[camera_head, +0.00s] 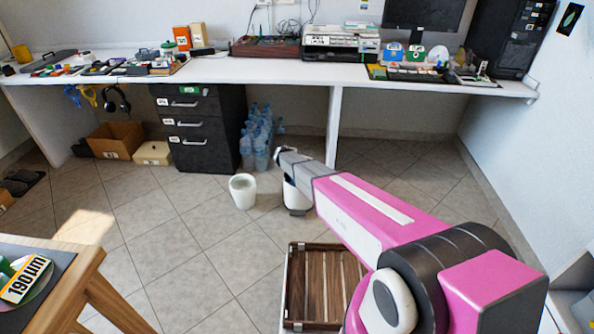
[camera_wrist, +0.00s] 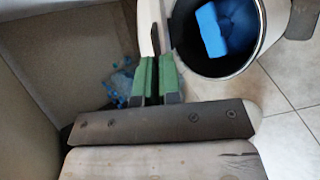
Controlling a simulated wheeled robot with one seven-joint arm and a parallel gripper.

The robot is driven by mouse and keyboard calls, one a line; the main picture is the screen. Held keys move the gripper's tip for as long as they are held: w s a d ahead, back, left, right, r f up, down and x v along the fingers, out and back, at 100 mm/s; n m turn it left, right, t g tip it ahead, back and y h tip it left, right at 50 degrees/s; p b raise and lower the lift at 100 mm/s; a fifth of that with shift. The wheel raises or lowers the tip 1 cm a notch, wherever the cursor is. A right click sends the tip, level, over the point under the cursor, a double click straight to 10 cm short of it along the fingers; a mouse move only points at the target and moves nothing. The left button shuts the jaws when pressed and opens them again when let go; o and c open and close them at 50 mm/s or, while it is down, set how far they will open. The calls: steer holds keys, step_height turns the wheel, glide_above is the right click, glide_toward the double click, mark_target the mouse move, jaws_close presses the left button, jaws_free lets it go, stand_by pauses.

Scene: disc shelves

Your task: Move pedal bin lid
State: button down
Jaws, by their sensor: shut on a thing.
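The pedal bin (camera_head: 297,194) is white with a dark base and stands on the floor, its top hidden behind my arm in the head view. In the wrist view the bin (camera_wrist: 264,45) is open, with a dark inside and a blue thing (camera_wrist: 211,30) in it. The lid (camera_wrist: 146,28) stands nearly edge-on at the left of the opening. My gripper (camera_wrist: 158,62) has green finger pads, shut on the lid's edge. The fingers cannot be made out in the head view.
A white bucket (camera_head: 242,191) stands left of the bin. Blue-tinted bottles (camera_head: 259,140) stand behind, beside a black drawer unit (camera_head: 196,140). A brown slatted crate (camera_head: 325,285) lies in front. A long white desk (camera_head: 285,70) runs along the wall.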

steer(key=w+r+g, duration=0.3)
steer(key=w, duration=0.4)
steer(key=w+r+n+g, duration=0.1)
steer(key=w+r+g, duration=0.2)
steer(key=w, duration=0.5)
steer(key=shift+d+r+n+g+y, duration=0.15)
steer(key=shift+d+n+g+y, duration=0.1)
steer(key=shift+n+g+y, duration=0.05)
steer(key=shift+w, duration=0.15)
steer(key=c, duration=1.3)
jaws_free()
steer(key=v, duration=1)
steer(key=shift+r, duration=0.4)
